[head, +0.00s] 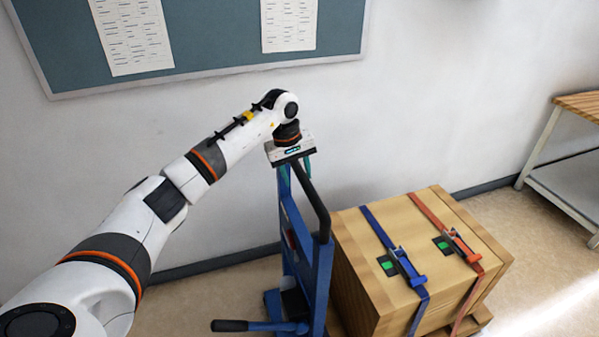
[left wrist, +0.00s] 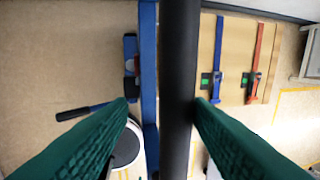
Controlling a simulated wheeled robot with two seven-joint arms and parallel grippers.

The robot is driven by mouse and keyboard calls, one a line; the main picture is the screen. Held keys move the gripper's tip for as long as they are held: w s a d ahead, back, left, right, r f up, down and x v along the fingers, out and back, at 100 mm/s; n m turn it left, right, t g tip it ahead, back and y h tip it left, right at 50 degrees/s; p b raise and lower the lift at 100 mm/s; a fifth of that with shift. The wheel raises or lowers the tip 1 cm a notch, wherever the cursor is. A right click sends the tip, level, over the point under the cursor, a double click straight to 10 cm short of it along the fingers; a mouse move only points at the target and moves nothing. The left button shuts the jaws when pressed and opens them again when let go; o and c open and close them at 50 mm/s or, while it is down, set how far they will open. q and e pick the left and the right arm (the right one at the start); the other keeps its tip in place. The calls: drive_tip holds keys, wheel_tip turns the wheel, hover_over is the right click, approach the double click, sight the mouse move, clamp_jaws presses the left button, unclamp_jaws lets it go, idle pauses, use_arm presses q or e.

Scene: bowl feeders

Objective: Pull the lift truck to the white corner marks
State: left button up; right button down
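The blue lift truck (head: 290,240) stands on the floor beside the wooden crate, with a black handle bar (head: 314,204) on its upright frame. My left gripper (head: 296,170) is at the upper end of this bar. In the left wrist view, the green fingers of the left gripper (left wrist: 162,105) are spread apart. The black bar (left wrist: 180,70) runs between them, nearer the right finger, with a clear gap on the left. The blue frame (left wrist: 149,60) also shows there. My right gripper is not in view. I cannot make out white corner marks.
A strapped wooden crate (head: 425,260) stands right of the truck, with a blue and an orange strap. A black-gripped lever (head: 232,325) sticks out low to the left. A yellow floor line (left wrist: 278,108) shows at right. A wooden-topped bench (head: 578,105) stands far right by the wall.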

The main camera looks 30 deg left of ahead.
use_arm(q)
drive_tip(key=shift+w+r, duration=0.1)
wheel_tip(320, 180, up, 12)
drive_tip(key=s+a+b, duration=0.1)
drive_tip(key=s+b, duration=0.1)
drive_tip(key=b, duration=0.1)
drive_tip(key=shift+a+f, duration=0.25)
drive_tip(key=shift+a, duration=0.15)
idle(0.3)
